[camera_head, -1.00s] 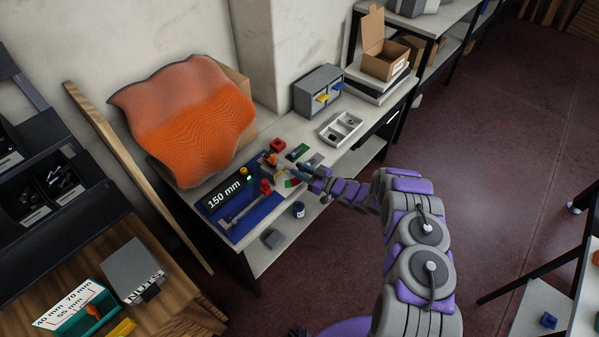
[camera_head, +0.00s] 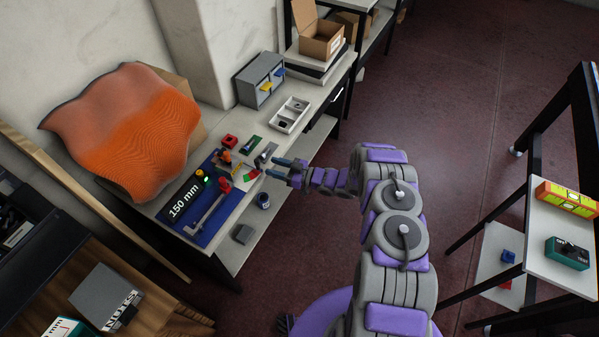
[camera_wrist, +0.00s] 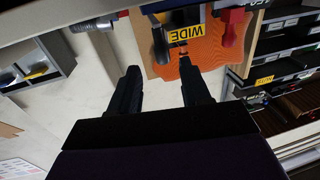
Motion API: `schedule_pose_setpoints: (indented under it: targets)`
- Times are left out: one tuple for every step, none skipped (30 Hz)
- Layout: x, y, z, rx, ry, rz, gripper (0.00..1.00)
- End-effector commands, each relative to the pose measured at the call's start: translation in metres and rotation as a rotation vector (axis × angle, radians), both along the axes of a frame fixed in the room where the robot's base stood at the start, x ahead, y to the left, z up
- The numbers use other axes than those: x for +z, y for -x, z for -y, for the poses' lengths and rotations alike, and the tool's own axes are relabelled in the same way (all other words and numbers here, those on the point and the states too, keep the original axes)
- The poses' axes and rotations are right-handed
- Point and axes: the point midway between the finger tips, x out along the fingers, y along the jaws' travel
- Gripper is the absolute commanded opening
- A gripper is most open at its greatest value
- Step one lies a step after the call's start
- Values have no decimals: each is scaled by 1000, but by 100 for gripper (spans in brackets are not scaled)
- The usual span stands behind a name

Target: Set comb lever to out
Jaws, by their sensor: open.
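A blue-based device (camera_head: 228,208) with a "150 mm" display (camera_head: 184,199) stands on the white table. It carries a red-knobbed lever (camera_head: 224,187), a grey bar and an orange part (camera_head: 226,157). I cannot tell which part is the comb lever. In the wrist view, a dark handle (camera_wrist: 160,45) and a red handle (camera_wrist: 233,25) flank a yellow "WIDE" label (camera_wrist: 186,33). My gripper (camera_head: 277,167) is open and empty, right of the device near the table's front edge. Its spread fingers (camera_wrist: 160,72) point toward the dark handle, apparently apart from it.
A wavy orange sheet (camera_head: 130,130) stands behind the device. A white shelf (camera_head: 540,240) stands at right. The floor between is clear.

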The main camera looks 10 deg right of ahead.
Motion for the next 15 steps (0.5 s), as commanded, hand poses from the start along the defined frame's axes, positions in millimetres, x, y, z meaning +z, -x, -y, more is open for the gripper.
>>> schedule_pose_setpoints:
  targets:
    - [1,5,12,-5,0,-1,47]
    - [1,8,18,-5,-1,0,47]
    - [1,12,26,-5,0,-1,47]
    - [1,15,32,-5,0,-1,47]
    - [1,18,38,-6,-1,-2,47]
    - [0,22,45,-6,-1,-2,47]
    - [0,25,51,-6,-1,-2,47]
    - [0,28,56,-6,0,-2,47]
    - [0,31,62,-6,0,-2,47]
    - [0,34,66,-5,0,-2,47]
    - [-1,35,70,-6,0,-2,47]
    - [-1,38,74,-4,1,-3,47]
    - [-1,40,77,-3,1,-3,47]
    - [-1,41,80,-4,0,-2,47]
    - [-1,43,83,-4,1,-3,47]
